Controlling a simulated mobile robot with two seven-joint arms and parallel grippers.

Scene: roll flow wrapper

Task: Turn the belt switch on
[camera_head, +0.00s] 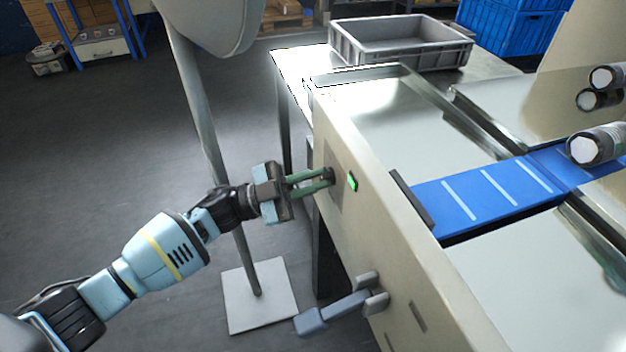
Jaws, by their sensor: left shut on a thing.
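The belt switch (330,177) is a small dark knob on a grey plate on the side face of the beige wrapper machine (350,225). My left gripper (325,180) reaches it from the left, with its green fingers shut on the knob. The fingers hide part of the knob, so its exact turn angle is hard to read. A green light (352,181) glows just right of the switch. The blue belt (480,195) with pale stripes lies on top of the machine. My right gripper is not in view.
A blue-grey lever (332,312) sticks out from the machine's side below the switch. A pole on a white base plate (260,295) stands close behind my left arm. A grey crate (400,50) sits on the table at the back. The floor at left is clear.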

